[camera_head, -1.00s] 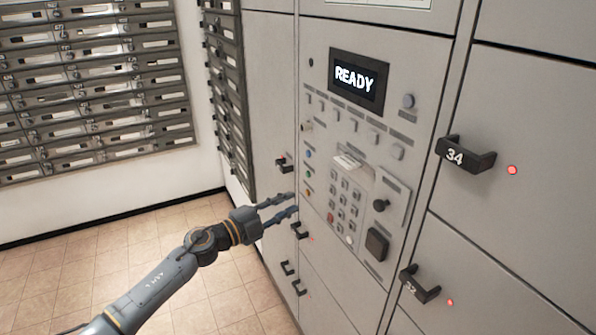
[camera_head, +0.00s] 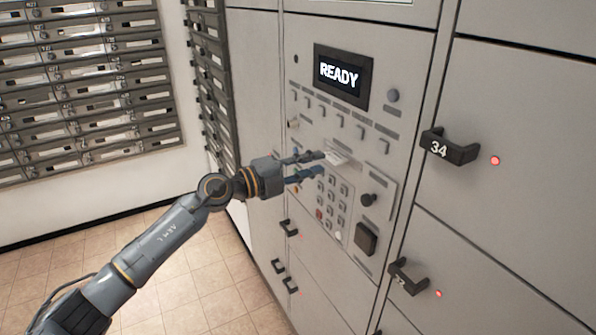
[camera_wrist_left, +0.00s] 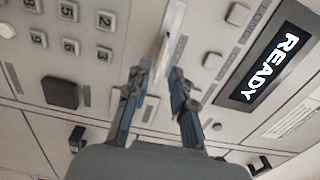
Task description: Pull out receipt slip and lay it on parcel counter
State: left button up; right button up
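The receipt slip (camera_head: 337,158) is a small white tab sticking out of the locker panel, just above the keypad. My left gripper (camera_head: 322,164) is open, its two fingers apart and pointing at the panel close to the slip. In the left wrist view the slip (camera_wrist_left: 163,50) shows as a pale strip ahead of the gap between the open fingers (camera_wrist_left: 160,75). I cannot tell whether a fingertip touches it. The parcel counter is not in view. My right gripper is not in view.
Locker handles stick out, one marked 34 (camera_head: 450,147). Mailboxes (camera_head: 90,85) line the left wall. The tiled floor is clear.

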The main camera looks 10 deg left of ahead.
pick_arm(q)
jog(key=shift+p+x, duration=0.3)
jog(key=shift+x, duration=2.25)
grip_shut()
jog(key=shift+p+v, duration=0.75)
jog(key=shift+v, duration=0.85)
jog(key=p, duration=0.1)
send_near(330, 158)
jog(key=shift+w+d+f, duration=0.1)
jog(key=shift+w+d, duration=0.15)
jog(key=shift+d, duration=0.2)
